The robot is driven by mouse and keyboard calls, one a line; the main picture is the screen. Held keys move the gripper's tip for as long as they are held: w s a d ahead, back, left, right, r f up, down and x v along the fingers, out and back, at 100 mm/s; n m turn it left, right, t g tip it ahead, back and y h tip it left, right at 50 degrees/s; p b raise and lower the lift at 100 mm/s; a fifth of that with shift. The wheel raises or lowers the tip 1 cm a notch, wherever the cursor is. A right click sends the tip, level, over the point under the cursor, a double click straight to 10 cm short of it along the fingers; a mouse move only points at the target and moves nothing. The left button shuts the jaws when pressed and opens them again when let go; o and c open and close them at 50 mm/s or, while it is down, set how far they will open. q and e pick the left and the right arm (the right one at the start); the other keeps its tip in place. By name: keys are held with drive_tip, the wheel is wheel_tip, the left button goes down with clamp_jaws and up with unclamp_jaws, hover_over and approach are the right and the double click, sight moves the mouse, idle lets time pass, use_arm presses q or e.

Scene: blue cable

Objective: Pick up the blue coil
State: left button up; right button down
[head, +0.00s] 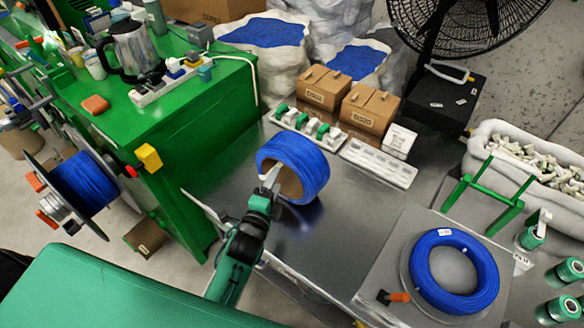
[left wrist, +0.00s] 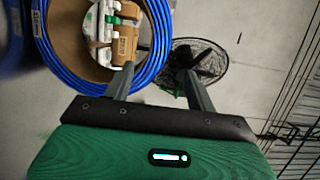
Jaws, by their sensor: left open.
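A blue coil (head: 312,165) with a brown inner core stands on its edge on the metal table. My left gripper (head: 271,177) is open at its near side, its tips by the coil's opening. In the left wrist view the blue coil (left wrist: 162,45) shows as a ring, with its rim between the two open fingers (left wrist: 157,84). One finger overlaps the core opening and the other lies outside the ring. I cannot tell whether either touches. A second blue coil (head: 483,280) lies flat on a plate at the right. My right gripper is not in view.
Brown boxes (head: 368,108) and white racks (head: 378,163) stand just behind the coil. A green bench (head: 200,110) with a kettle (head: 132,48) is at the left. A green stand (head: 490,195) is at the right. The metal table (head: 345,240) is bare between the coils.

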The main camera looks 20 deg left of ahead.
sight(290, 153)
use_arm(q)
drive_tip(key=w+p, duration=0.1)
drive_tip(key=w, duration=0.5)
drive_tip(key=shift+w+d, duration=0.15)
drive_tip(key=shift+w, duration=0.25)
drive_tip(key=w+p, duration=0.2)
drive_tip(key=w, duration=0.2)
drive_tip(key=shift+w+d+r, duration=0.1)
drive_tip(key=shift+w+d, duration=0.05)
drive_tip(key=shift+w, duration=0.45)
clamp_jaws()
idle(0.4)
